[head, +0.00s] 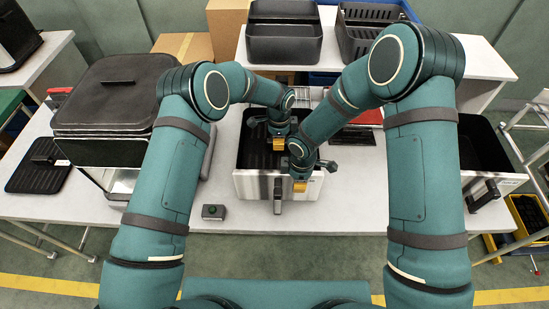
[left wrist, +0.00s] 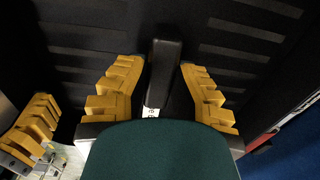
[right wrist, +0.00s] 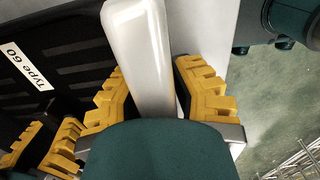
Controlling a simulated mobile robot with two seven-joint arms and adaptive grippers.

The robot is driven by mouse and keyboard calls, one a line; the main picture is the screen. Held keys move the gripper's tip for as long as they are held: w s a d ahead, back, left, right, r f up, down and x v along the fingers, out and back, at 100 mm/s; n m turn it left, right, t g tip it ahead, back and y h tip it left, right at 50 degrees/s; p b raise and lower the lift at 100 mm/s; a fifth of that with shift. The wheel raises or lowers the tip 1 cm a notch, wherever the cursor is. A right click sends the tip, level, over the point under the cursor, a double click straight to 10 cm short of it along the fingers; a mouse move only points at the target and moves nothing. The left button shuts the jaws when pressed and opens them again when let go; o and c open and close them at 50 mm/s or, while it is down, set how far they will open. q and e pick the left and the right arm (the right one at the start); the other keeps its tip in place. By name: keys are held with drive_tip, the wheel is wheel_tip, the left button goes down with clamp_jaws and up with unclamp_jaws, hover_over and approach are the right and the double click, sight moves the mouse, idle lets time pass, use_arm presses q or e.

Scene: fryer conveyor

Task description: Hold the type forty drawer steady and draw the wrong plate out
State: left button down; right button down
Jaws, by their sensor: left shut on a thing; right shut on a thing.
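The open drawer (head: 247,186) stands in the middle of the counter, with a pale front wall, a handle (head: 278,196) and a dark inside. A black slotted plate (left wrist: 90,38) is inside it; its white label reads "Type 60" in the right wrist view (right wrist: 28,70). My left gripper (head: 279,143) is over the drawer, shut on the plate's upright black grip (left wrist: 164,68). I cannot tell whether the plate is lifted off the bottom.
A black-topped fryer (head: 113,100) stands left, with a dark slotted plate (head: 38,178) beside it. A small grey box (head: 213,212) sits at the front edge. Another open drawer (head: 481,150) is at right. Black bins (head: 284,42) stand on the raised shelf behind.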

use_arm(q)
drive_tip(key=shift+r, duration=4.25)
drive_tip(key=shift+r, duration=0.15)
use_arm(e)
drive_tip(key=shift+f, duration=0.1)
drive_tip(key=c, duration=0.8)
unclamp_jaws()
use_arm(q)
wheel_tip(320, 180, up, 3)
drive_tip(key=shift+f, duration=0.2)
use_arm(e)
drive_tip(key=shift+r, duration=0.2)
drive_tip(key=shift+r, duration=3.85)
